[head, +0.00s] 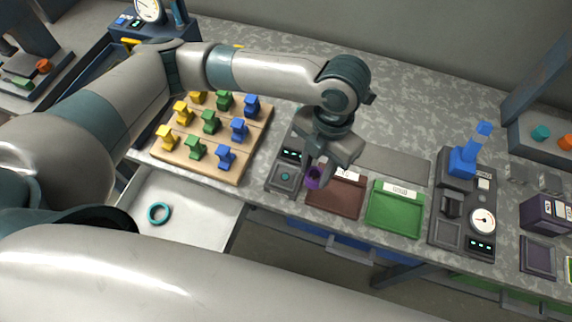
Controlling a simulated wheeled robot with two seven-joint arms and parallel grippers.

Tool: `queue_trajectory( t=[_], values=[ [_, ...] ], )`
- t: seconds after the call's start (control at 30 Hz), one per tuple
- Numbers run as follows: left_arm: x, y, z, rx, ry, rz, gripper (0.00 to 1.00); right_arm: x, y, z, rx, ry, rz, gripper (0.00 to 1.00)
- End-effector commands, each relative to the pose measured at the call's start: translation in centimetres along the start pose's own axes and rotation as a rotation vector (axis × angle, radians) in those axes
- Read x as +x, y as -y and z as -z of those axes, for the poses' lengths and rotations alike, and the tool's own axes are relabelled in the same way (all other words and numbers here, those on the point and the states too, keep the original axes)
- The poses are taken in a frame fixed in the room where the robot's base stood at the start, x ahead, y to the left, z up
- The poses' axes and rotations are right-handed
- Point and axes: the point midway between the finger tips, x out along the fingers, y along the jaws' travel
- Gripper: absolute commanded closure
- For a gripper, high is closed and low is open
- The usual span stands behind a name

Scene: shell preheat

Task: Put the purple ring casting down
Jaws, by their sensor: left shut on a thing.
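The purple ring casting (313,178) is a small purple ring, partly hidden by the fingers that hold it. My left gripper (318,170) reaches in from the left and is shut on it. Gripper and casting are over the gap between the dark device with a small green display (286,178) and the brown tray (336,200). I cannot tell whether the casting touches anything below. My right gripper is not in view.
A green tray (396,222) lies right of the brown one. A dark station with a gauge and blue lever (463,165) stands further right. A wooden board (235,178) holds several coloured pieces. An open white drawer (195,200) contains a teal ring (159,213).

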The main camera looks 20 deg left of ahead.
Motion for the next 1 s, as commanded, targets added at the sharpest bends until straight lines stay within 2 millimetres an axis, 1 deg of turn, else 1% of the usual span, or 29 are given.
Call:
queue_trajectory(
  t=[0.03,0.2,0.3,0.4,0.5,0.6,0.9,1.0],
  values=[
    [0.3,-1.1,0.1,-0.007,-0.004,-0.002,0.92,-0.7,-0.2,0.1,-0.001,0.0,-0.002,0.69],
    [2.2,-4.4,0.0,-0.008,-0.004,-0.002,0.92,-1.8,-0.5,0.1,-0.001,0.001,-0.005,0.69],
    [3.3,-6.2,-0.1,-0.007,-0.003,-0.001,0.92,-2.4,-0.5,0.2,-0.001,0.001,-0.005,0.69],
    [4.2,-7.5,-0.2,-0.006,-0.002,-0.001,0.92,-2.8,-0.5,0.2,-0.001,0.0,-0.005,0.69],
    [4.8,-8.3,-0.3,-0.003,-0.001,-0.001,0.92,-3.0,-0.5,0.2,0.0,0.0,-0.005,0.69],
    [5.1,-8.6,-0.3,-0.001,0.0,-0.001,0.92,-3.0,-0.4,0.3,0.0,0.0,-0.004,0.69],
    [5.1,-8.6,-0.3,-0.001,0.001,-0.001,0.92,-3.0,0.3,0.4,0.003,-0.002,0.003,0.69],
    [5.5,-8.5,-0.3,-0.002,-0.001,0.0,0.92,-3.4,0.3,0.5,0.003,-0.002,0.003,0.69]
  ],
)
